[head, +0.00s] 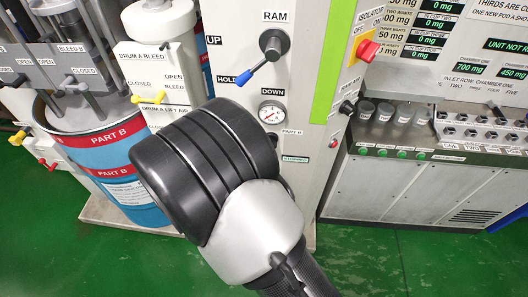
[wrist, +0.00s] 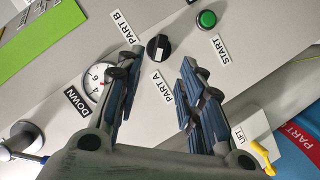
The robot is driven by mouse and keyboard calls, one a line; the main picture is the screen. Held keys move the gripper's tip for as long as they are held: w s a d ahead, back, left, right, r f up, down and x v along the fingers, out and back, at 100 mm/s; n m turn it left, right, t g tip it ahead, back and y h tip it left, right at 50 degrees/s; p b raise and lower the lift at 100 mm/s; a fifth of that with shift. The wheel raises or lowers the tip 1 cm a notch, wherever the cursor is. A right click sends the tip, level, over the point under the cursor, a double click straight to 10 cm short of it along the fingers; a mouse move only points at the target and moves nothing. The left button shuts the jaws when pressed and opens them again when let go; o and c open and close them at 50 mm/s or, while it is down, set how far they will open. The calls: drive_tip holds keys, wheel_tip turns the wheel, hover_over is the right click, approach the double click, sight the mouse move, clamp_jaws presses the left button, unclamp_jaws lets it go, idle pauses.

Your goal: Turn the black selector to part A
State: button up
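The black selector (wrist: 158,48) is a round knob on the grey panel in the wrist view, with a pale mark on it. The "PART B" label (wrist: 122,27) is at its upper left and the "PART A" label (wrist: 162,87) below it. Which label the mark points to, I cannot tell for sure. My gripper (wrist: 158,62) is open, its two blue-padded fingers apart, with the selector showing just beyond the gap between the tips. No contact shows. In the head view my arm hides the selector and the gripper fingers.
A green START button (wrist: 206,19) is right of the selector. The pressure gauge (wrist: 97,80) is close to the left finger. The yellow lift lever (wrist: 262,155) is at lower right. The ram lever (head: 262,62) and a red isolator knob (head: 367,50) are higher up.

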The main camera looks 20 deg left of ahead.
drive_tip(key=shift+v, duration=1.65)
drive_tip(key=w+d+r+m+g+y+b, duration=0.2)
drive_tip(key=w+r+m+g+y, duration=0.15)
drive_tip(key=w+r, duration=0.25)
drive_tip(key=s+d+r+m+g+y, duration=0.1)
drive_tip(key=s+d+r+g+y, duration=0.15)
drive_tip(key=d+r, duration=0.35)
drive_tip(key=s+d+m+g+h+b, duration=0.1)
drive_tip(key=s+d+m+g+h, duration=0.1)
drive_tip(key=s+d, duration=0.7)
drive_tip(key=s+d+r+m+g+h+b, duration=0.1)
drive_tip(key=s+d+m+g+h, duration=0.1)
drive_tip(key=s+d, duration=0.8)
drive_tip(key=d+h, duration=0.1)
drive_tip(key=d, duration=0.4)
drive_tip(key=shift+d+b, duration=0.35)
drive_tip(key=shift+m, duration=0.25)
